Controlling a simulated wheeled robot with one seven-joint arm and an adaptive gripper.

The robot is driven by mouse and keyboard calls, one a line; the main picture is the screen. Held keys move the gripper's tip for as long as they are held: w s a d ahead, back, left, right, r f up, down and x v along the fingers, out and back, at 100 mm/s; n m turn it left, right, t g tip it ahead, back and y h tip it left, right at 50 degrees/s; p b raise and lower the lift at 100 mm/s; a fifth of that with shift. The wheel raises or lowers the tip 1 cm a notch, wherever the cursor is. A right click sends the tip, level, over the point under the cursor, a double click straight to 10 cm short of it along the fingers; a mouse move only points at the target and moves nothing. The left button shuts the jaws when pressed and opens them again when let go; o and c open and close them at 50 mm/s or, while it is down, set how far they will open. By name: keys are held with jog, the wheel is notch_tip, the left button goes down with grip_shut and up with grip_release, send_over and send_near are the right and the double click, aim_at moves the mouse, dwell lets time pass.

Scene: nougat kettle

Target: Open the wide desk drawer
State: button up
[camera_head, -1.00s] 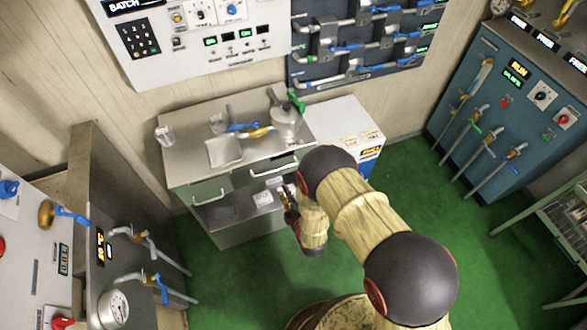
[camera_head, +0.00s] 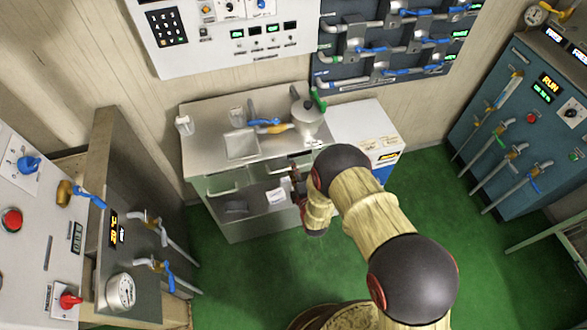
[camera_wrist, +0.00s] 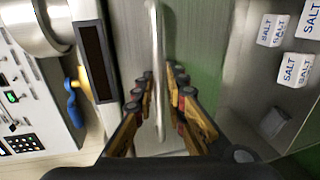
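The desk (camera_head: 205,150) is a grey metal cabinet with a narrow drawer (camera_head: 228,182) at the left and a wider drawer (camera_head: 262,172) at the right. Both fronts look closed. In the head view my gripper (camera_head: 297,184) is in front of the wider drawer, and my arm hides part of its front. In the wrist view the bar handle (camera_wrist: 156,60) runs upright in front of the pale drawer front (camera_wrist: 188,45). My gripper (camera_wrist: 162,105) is open, with fingers on either side of the handle and visible gaps. I cannot tell how deep the handle sits between them.
A kettle (camera_head: 307,118) and a tray (camera_head: 241,144) stand on the desk top. Boxes marked SALT (camera_wrist: 293,68) lie on the open shelf beneath. A white cabinet (camera_head: 360,125) adjoins at the right. Green floor (camera_head: 240,270) is clear before the desk.

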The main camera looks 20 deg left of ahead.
grip_shut()
jog(key=shift+s, duration=0.1)
dwell(0.8)
